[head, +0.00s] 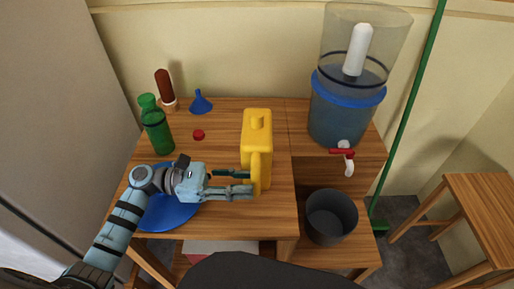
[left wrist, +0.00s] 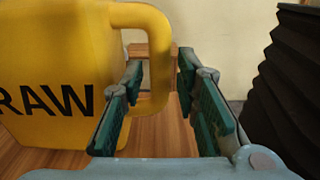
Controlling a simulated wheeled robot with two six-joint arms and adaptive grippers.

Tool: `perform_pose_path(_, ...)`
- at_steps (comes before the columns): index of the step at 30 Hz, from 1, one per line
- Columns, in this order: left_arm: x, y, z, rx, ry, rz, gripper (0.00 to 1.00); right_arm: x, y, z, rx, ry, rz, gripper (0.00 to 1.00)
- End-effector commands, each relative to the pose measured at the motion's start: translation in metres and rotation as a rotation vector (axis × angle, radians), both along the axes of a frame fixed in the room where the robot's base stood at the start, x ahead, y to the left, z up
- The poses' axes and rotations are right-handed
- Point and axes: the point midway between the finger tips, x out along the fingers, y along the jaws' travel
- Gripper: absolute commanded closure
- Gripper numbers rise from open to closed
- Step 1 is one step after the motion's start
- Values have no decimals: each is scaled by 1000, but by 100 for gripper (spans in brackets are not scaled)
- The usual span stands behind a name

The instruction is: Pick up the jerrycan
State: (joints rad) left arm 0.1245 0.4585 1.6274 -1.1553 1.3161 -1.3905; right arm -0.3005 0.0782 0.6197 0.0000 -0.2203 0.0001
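The yellow jerrycan (head: 256,125) stands upright on the wooden table, its handle towards me. It fills the left of the left wrist view (left wrist: 50,70), with dark letters "RAW" showing on its side. My left gripper (head: 252,182) is level beside the can's near side, at the handle. In the left wrist view its two green-padded fingers (left wrist: 160,70) are apart, with the upright part of the handle (left wrist: 160,85) between their tips. A gap shows between the handle and the right finger; contact with the left finger cannot be told. My right gripper is not in view.
A green bottle (head: 156,127), brown bottle (head: 164,85), blue funnel (head: 200,103) and red cap (head: 198,134) stand behind my left arm. A blue plate (head: 165,217) lies under it. A water dispenser (head: 340,115) and dark bucket (head: 331,217) are right of the can.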

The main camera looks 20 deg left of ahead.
Motion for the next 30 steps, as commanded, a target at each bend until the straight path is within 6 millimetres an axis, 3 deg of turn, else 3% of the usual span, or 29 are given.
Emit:
perform_pose_path(3, 7, -23, 2, -5, -1, -2, 72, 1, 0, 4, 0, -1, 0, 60)
perform_pose_path(6, 9, -32, 1, -2, 0, -3, 72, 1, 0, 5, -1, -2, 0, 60)
perform_pose_path(11, 9, -32, 0, 0, 1, -3, 72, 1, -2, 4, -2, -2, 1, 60)
perform_pose_path(17, 9, -31, 0, 0, 1, -2, 100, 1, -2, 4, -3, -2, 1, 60)
perform_pose_path(30, 9, -31, 1, -3, -2, -3, 100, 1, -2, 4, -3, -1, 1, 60)
